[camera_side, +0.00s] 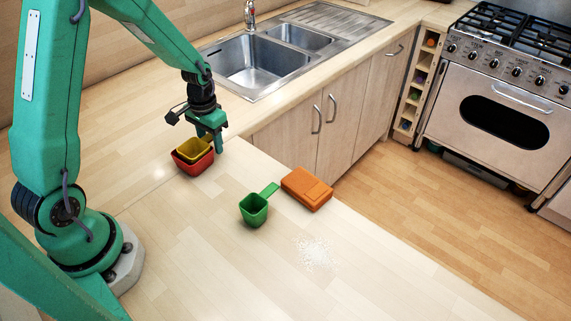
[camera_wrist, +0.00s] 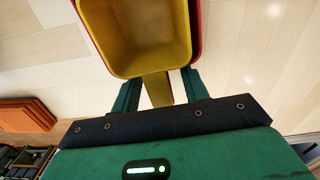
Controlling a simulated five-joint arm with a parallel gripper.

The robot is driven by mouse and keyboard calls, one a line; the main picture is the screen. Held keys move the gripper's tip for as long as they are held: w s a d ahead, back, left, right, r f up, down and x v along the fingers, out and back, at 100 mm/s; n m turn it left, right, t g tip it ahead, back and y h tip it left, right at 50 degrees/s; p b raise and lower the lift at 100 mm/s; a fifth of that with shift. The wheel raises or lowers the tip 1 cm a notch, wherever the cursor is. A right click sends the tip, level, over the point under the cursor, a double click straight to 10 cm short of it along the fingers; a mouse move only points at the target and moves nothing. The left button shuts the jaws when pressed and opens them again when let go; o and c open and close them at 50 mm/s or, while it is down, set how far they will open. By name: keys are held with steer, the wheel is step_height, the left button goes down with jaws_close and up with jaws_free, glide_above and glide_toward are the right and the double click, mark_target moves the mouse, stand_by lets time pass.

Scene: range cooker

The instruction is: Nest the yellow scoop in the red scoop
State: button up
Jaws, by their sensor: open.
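The yellow scoop (camera_side: 194,149) sits inside the red scoop (camera_side: 193,165) on the worktop, its rim showing above the red one. In the wrist view the yellow scoop's bowl (camera_wrist: 140,40) fills the top, with the red scoop's edge (camera_wrist: 197,35) showing beside it. My gripper (camera_side: 213,140) is at the scoops' right side, low over the worktop. In the wrist view its open fingers (camera_wrist: 160,84) stand on either side of the yellow handle, with gaps visible between handle and fingers.
A green scoop (camera_side: 254,210) and an orange box (camera_side: 307,188) lie to the right on the worktop. White powder (camera_side: 316,252) is scattered nearer the front. A sink (camera_side: 255,62) is behind my gripper. The front of the worktop is mostly clear.

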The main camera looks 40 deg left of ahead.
steer(key=shift+w+r, duration=0.1)
steer(key=shift+r, duration=0.05)
steer(key=shift+r, duration=3.75)
steer(key=shift+d+r, duration=0.1)
steer(key=shift+r, duration=0.05)
steer(key=shift+s+d+r, duration=0.1)
steer(key=shift+s+r, duration=0.1)
steer(key=shift+r, duration=0.05)
steer(key=s+d+r+t, duration=0.2)
steer(key=s+d+r, duration=0.2)
steer(key=s+r, duration=0.3)
steer(key=s+d+r+m+t, duration=0.1)
steer(key=s+d+r+t, duration=0.2)
steer(key=s+d+r, duration=0.2)
step_height(320, 180, up, 3)
steer(key=s, duration=0.3)
steer(key=shift+d+t, duration=0.25)
steer(key=shift+t, duration=0.05)
